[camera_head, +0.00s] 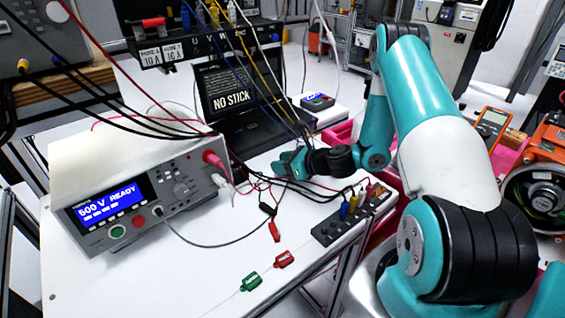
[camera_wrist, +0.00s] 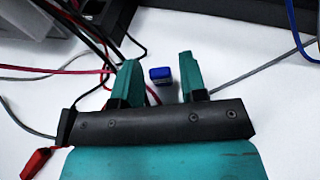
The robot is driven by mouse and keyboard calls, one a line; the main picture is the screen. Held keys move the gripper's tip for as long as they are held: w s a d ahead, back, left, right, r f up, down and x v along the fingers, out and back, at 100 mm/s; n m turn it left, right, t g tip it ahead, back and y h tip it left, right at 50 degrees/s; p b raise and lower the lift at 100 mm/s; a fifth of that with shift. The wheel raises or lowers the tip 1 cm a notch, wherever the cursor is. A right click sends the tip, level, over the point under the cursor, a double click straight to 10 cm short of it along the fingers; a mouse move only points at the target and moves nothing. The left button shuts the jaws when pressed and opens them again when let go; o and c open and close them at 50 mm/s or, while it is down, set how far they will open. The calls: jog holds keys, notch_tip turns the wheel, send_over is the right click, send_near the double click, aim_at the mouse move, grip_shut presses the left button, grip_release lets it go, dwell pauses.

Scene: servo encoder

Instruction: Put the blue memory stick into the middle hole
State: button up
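The blue memory stick (camera_wrist: 161,75) lies on the white table in the wrist view. It sits between the two teal fingers of my gripper (camera_wrist: 158,63), with a gap on both sides. My gripper is open and holds nothing. In the head view my gripper (camera_head: 283,164) is low over the table in front of the laptop (camera_head: 240,98), whose screen reads "NO STICK". The stick cannot be made out in the head view. I cannot make out the middle hole in either view.
A tester (camera_head: 140,190) reading "500 V READY" stands at the left, with cables running across the table. A black terminal strip (camera_head: 330,232) with coloured plugs is at the right edge. Red (camera_head: 284,259) and green (camera_head: 250,281) clips lie in front. The front table area is mostly clear.

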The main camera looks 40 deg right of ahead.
jog(key=shift+o, duration=0.3)
jog(key=shift+r, duration=0.25)
jog(key=b+v, duration=0.1)
jog(key=v, duration=1)
jog(key=shift+s+d, duration=0.1)
jog(key=shift+s, duration=0.05)
jog(key=shift+s+r, duration=0.15)
jog(key=shift+r, duration=0.15)
jog(key=s+a+r+n+g+y, duration=0.2)
jog(key=a+r+n+g, duration=0.3)
jog(key=a+n, duration=0.6)
jog(key=s+a+r+n+g+y, duration=0.15)
jog(key=a+r+n+g, duration=0.3)
jog(key=a+n, duration=0.55)
jog(key=s+a+r+n+g+h, duration=0.1)
jog(key=s+a+r+n+h, duration=0.1)
jog(key=s+n, duration=0.5)
jog(key=s+a+r+n+g+h, duration=0.2)
jog(key=s+a+r+n, duration=0.3)
jog(key=s+n, duration=0.3)
jog(key=shift+a+r+n+h, duration=0.25)
jog(key=shift+r+n+h, duration=0.2)
jog(key=shift+n, duration=0.75)
